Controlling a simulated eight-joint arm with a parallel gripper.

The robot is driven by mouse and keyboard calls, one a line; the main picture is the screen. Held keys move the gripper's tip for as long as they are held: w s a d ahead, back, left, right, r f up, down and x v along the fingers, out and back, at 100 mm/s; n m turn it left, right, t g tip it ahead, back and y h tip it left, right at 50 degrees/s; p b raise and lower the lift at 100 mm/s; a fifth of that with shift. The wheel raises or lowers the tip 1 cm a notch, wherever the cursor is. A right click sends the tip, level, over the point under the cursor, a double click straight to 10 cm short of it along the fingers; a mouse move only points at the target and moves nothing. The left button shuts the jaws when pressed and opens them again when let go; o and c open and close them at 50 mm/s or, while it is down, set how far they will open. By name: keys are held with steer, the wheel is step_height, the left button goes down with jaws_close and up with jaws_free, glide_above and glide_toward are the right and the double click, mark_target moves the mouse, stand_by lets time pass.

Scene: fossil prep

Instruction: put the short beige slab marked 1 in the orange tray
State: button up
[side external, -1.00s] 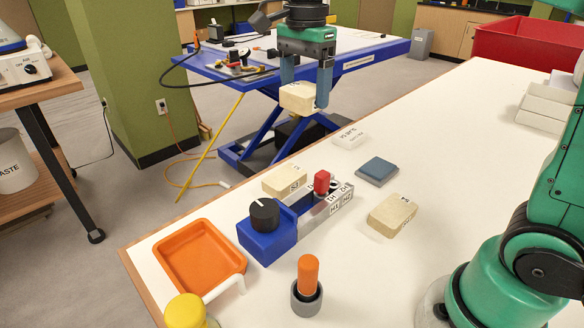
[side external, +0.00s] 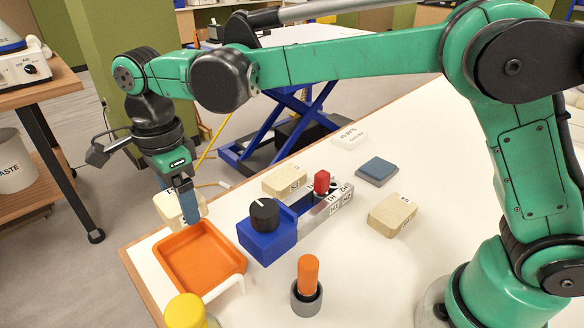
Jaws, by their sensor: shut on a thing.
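My gripper (side external: 181,196) is shut on a beige slab (side external: 170,211), which it holds in the air. The slab shows just above and behind the back left edge of the orange tray (side external: 237,258). Its marking is partly hidden by a blue finger, so I cannot read it. The tray lies empty at the near left corner of the table. Another beige slab (side external: 284,180) lies behind the blue box, and a further one (side external: 391,216) lies on the table to the right.
A blue box with a black knob (side external: 266,237) stands right of the tray, joined to a clear rack with a red piece (side external: 321,182). An orange-topped tool (side external: 308,278) and a yellow knob (side external: 186,309) stand in front. A blue-grey pad (side external: 377,171) lies farther back.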

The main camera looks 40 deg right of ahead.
mark_target(201, 264)
step_height(201, 264, down, 12)
steer(key=shift+r, duration=0.1)
steer(key=shift+f, duration=0.2)
steer(key=o, duration=1.4)
steer(key=shift+c, duration=0.2)
steer(key=shift+r, duration=0.1)
